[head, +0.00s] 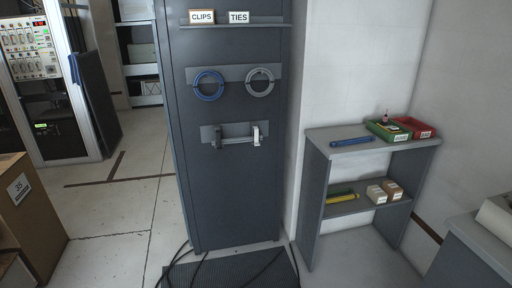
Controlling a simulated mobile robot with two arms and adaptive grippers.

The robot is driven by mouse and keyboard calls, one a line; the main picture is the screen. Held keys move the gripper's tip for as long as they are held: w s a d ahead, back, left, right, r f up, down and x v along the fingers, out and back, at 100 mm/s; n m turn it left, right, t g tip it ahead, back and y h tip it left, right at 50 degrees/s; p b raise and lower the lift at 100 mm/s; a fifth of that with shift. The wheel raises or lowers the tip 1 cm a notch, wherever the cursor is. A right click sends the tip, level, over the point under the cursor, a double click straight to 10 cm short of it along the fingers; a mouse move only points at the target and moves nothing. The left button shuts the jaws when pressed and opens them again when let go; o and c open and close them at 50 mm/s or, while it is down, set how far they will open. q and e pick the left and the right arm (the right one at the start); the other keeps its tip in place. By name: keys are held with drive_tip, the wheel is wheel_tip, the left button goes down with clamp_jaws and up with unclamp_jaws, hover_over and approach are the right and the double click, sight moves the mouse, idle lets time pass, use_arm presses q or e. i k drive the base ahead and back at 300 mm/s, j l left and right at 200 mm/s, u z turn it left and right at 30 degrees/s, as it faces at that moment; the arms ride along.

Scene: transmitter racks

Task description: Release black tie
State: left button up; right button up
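A dark grey cabinet panel (230,190) stands in the middle of the head view. A blue coil (196,85) and a grey coil (249,84) hang on its upper plate. Below them, a horizontal bar (237,141) is fixed to a second plate, with a dark piece (217,137) at its left end and a pale one (257,137) at its right end. Signs reading CLIPS (201,16) and TIES (239,17) stand on a narrow ledge at the top. I cannot make out a black tie for certain. Neither of my grippers is in view.
A grey shelf unit (318,190) at right holds a blue tool-like object (351,142), green (388,131) and red (415,127) bins, and small boxes below. Black cables (205,262) cross a dark floor mat (240,272). A cardboard box (30,220) stands at left; floor between is clear.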

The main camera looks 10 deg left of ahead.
sight(219, 141)
drive_tip(key=i+j+u, duration=0.1)
drive_tip(key=i+j, duration=0.25)
drive_tip(key=j, duration=0.2)
drive_tip(key=i+j+u, duration=0.15)
drive_tip(key=i+j, duration=0.25)
drive_tip(key=j, duration=0.15)
